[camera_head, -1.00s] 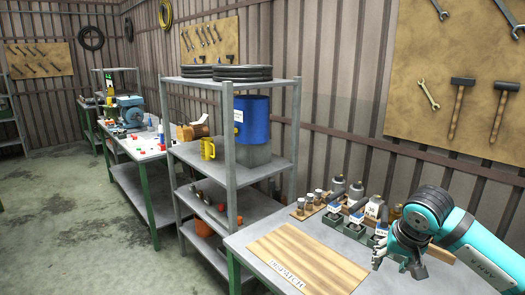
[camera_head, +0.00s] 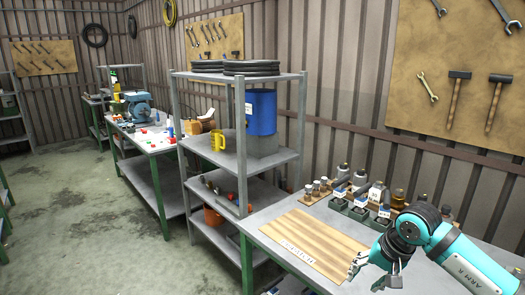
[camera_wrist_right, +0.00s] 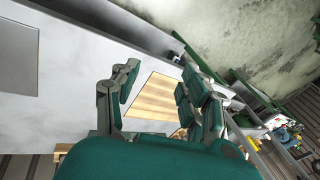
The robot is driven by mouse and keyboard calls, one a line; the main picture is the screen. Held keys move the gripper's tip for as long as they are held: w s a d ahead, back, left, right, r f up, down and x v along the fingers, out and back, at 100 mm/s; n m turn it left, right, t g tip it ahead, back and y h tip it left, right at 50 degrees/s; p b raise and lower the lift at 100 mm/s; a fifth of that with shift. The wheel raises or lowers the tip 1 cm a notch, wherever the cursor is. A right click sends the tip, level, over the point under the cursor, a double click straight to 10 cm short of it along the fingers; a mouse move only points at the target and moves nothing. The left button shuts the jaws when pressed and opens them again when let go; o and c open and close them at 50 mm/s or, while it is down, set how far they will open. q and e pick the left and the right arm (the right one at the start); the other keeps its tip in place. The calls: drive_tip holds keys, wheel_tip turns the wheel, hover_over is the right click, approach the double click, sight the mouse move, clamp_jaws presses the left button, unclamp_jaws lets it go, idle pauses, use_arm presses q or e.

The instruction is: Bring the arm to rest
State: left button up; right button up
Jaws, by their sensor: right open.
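My right arm (camera_head: 465,262) is teal and comes in from the right over the grey workbench (camera_head: 272,213). My right gripper (camera_head: 374,273) is open and nothing shows between its fingers. It hangs above the bench, at the right front corner of the striped wooden dispatch board (camera_head: 305,236). In the right wrist view, the spread fingers of the gripper (camera_wrist_right: 157,76) frame part of the bare board (camera_wrist_right: 155,97). My left gripper is in neither view.
Small jars (camera_head: 317,189) and labelled bottles (camera_head: 376,193) in dark holders stand along the bench's back, partly behind my arm. A metal shelf (camera_head: 240,107) with a blue container (camera_head: 261,112) stands left of the bench. Floor (camera_head: 90,215) is clear farther left.

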drive_tip(key=a+f+m+t+y, duration=0.2)
drive_tip(key=a+f+m+y, duration=1.05)
drive_tip(key=m, duration=0.65)
drive_tip(key=s+d+f+m+t+h, duration=0.2)
drive_tip(key=s+d+f+m+h, duration=0.1)
drive_tip(key=f+m, duration=0.6)
drive_tip(key=s+d+f+m+t+h, duration=0.2)
drive_tip(key=s+d+f+m+h, duration=0.15)
drive_tip(key=f+m, duration=0.55)
drive_tip(key=s+d+f+m+t+h, duration=0.2)
drive_tip(key=d+f+m+h, duration=0.15)
drive_tip(key=f+m, duration=0.55)
drive_tip(key=s+f+m+g+h, duration=0.1)
drive_tip(key=s+f+m+g, duration=0.2)
drive_tip(key=s, duration=1)
drive_tip(key=s+d+f+m+g+h, duration=0.1)
drive_tip(key=s+f+m+g+h, duration=0.1)
drive_tip(key=s+f+m, duration=0.6)
drive_tip(key=s+f+m+g+h, duration=0.2)
drive_tip(key=s+f+m+g, duration=0.3)
drive_tip(key=s, duration=1.4)
wheel_tip(320, 180, down, 4)
drive_tip(key=shift+d+f+m, duration=0.15)
drive_tip(key=shift+d+m, duration=0.1)
drive_tip(key=shift+m, duration=0.05)
